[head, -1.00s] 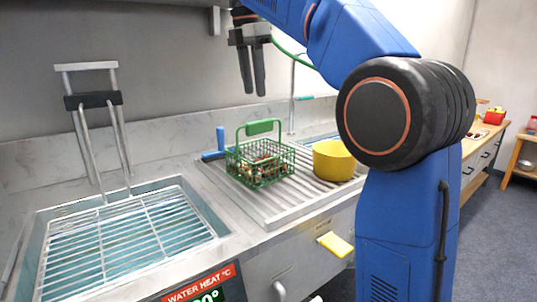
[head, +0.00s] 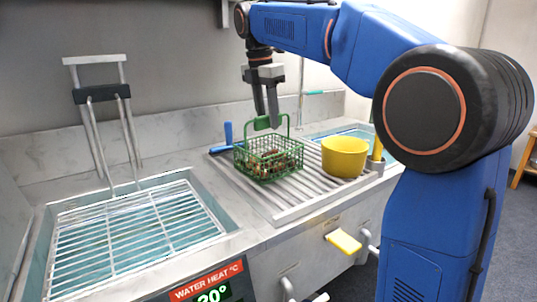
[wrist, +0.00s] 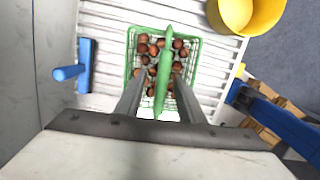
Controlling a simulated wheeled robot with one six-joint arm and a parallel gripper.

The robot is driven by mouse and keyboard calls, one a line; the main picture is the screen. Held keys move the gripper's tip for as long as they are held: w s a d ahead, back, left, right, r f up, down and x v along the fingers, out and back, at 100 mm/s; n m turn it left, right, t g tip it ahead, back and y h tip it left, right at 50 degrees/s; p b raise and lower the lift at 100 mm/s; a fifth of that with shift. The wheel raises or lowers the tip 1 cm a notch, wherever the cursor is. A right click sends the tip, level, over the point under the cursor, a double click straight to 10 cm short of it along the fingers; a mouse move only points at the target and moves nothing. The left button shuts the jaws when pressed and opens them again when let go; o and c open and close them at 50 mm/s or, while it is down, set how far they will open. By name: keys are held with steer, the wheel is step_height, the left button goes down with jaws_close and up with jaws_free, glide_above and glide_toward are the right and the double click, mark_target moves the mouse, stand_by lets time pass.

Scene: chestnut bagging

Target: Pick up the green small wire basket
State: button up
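The green small wire basket (head: 268,160) stands upright on the ribbed steel drainboard, with brown chestnuts inside and a green handle arching over it. My gripper (head: 266,118) is right above the basket, pointing down, with its fingertips at the height of the handle's grip. In the wrist view my gripper's fingers (wrist: 158,105) are apart, one on each side of the green handle grip (wrist: 163,70). I cannot tell that either finger touches it. The basket's rim (wrist: 198,60) and the chestnuts show below.
A yellow pot (head: 344,157) stands right of the basket. A sink with a wire rack (head: 130,235) is at the left. The marble backsplash (head: 190,150) runs behind. The drainboard's front (head: 285,212) is clear.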

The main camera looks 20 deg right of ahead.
mark_target(269, 128)
steer(key=shift+d+f, duration=0.2)
steer(key=shift+f, duration=1.2)
steer(key=shift+d+f, duration=0.2)
steer(key=shift+f, duration=1.2)
jaws_close()
steer(key=shift+w, duration=0.1)
